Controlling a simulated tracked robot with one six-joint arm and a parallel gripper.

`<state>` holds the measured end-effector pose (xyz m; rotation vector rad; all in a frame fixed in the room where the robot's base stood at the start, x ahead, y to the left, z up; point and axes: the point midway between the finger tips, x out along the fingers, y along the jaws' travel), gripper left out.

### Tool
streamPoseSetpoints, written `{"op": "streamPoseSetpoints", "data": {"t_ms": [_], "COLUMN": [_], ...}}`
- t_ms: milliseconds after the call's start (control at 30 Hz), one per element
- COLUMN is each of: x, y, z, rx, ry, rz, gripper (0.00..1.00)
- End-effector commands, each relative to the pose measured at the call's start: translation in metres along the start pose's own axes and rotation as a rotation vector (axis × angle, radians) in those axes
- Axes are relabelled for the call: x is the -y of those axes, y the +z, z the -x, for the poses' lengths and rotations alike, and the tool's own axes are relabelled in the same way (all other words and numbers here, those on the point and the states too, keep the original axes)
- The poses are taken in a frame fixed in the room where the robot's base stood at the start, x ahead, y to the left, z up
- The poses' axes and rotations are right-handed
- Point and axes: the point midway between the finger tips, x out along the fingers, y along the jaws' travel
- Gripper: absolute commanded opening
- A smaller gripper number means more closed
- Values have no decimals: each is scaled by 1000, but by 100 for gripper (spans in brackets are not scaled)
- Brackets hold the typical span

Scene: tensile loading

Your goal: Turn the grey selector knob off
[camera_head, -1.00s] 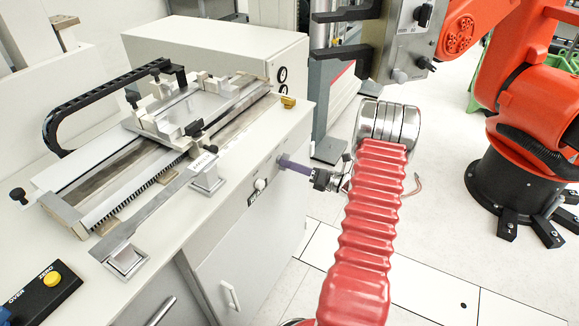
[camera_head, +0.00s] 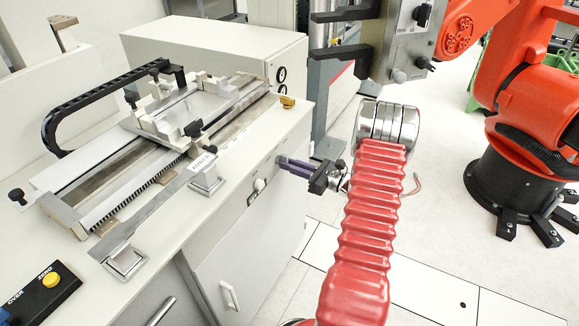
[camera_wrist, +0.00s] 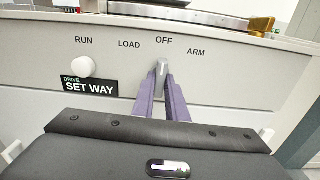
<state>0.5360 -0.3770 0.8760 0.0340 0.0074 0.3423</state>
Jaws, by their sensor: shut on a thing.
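The grey selector knob (camera_wrist: 162,67) is on the front panel of the white cabinet, under the OFF label, with LOAD to its left and ARM to its right. Its visible pointer stands close to upright, towards OFF. My gripper (camera_wrist: 162,77) has its two purple fingers shut on the knob, one on each side, and they hide its lower part. In the head view my gripper (camera_head: 283,162) reaches the cabinet front from the right, and the knob is hidden by the fingertips.
A white round knob (camera_wrist: 83,67) sits left of the selector under RUN, above the SET WAY label (camera_wrist: 90,86). A brass-coloured part (camera_wrist: 261,25) stands on the cabinet's top edge. The tensile bench (camera_head: 150,140) fills the cabinet top. Open floor lies right of the cabinet.

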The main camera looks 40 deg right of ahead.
Motion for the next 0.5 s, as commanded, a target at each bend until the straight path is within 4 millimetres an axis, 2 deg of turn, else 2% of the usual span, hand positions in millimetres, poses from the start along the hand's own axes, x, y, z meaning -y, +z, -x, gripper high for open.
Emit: {"op": "streamPoseSetpoints", "data": {"t_ms": [500], "x": [1], "y": [1], "z": [1], "rx": [2], "ry": [-2], "rz": [36], "gripper": [0]}}
